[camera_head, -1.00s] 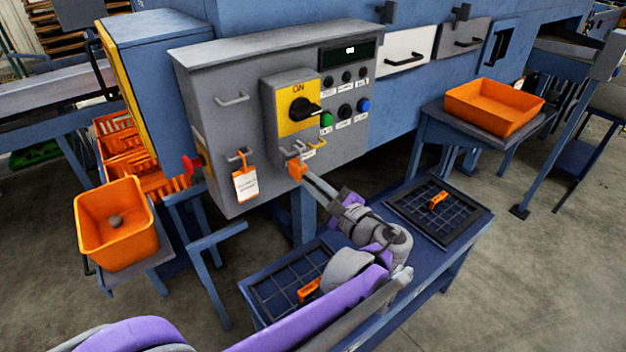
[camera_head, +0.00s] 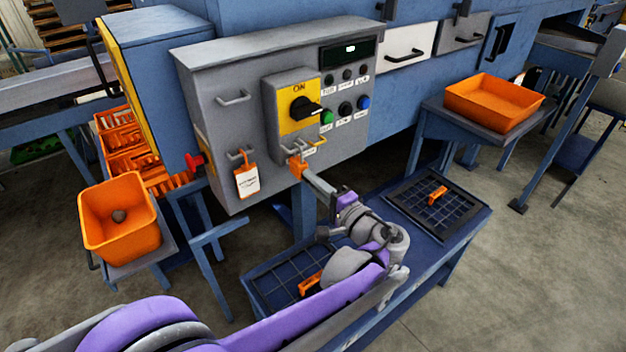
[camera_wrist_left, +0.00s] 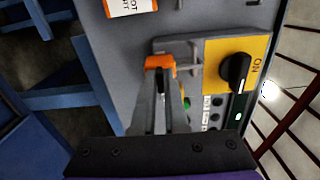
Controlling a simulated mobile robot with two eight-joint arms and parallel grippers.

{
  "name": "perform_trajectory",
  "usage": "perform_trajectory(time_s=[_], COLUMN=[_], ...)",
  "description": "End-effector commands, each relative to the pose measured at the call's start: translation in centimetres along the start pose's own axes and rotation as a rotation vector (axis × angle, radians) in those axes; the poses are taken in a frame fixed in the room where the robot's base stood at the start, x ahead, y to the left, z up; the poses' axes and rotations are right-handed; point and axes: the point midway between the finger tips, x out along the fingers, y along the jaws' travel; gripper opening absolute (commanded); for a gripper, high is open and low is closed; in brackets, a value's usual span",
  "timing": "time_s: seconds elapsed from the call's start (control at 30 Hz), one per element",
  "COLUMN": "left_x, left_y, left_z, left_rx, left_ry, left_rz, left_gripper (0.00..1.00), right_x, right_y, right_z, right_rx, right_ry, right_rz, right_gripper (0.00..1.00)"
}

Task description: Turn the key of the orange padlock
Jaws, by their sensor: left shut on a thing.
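The orange padlock (camera_head: 296,167) hangs below the yellow-backed ON switch on the grey control box. It also shows in the left wrist view (camera_wrist_left: 158,62), hanging from a grey hasp. My left gripper (camera_head: 306,178) reaches up to the padlock's underside from below right. In the left wrist view its two long fingers (camera_wrist_left: 163,95) are shut on a small dark piece, which looks like the key (camera_wrist_left: 160,88), just under the padlock. The fingers hide most of the key, so its exact angle cannot be told. My right gripper is out of view.
A white tag (camera_head: 247,181) hangs to the left. Below, a blue table (camera_head: 375,262) carries two black grid trays, each with an orange item. Orange bins stand left and right.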

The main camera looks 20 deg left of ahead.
Motion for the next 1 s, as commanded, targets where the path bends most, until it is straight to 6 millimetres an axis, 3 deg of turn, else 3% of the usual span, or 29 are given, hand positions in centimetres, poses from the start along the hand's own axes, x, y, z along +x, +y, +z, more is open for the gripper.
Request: perform_trajectory(time_s=[0.63, 0.67, 0.8, 1.0], left_x=[-0.01, -0.01, -0.01, -0.01], left_y=[0.00, 0.00, 0.00, 0.01], left_z=[-0.01, -0.01, -0.01, 0.00], left_rx=[-0.046, -0.046, -0.046, -0.046], left_ry=[0.001, 0.001, 0.000, 0.000], left_rz=[-0.001, -0.001, -0.001, 0.000], left_gripper=[0.00, 0.16, 0.41, 0.41], right_x=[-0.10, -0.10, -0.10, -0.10], right_y=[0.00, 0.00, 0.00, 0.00], right_z=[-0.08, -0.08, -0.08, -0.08], right_rx=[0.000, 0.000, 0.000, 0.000], right_ry=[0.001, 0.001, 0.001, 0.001], right_rz=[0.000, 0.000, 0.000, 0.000], right_gripper=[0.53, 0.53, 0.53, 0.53])
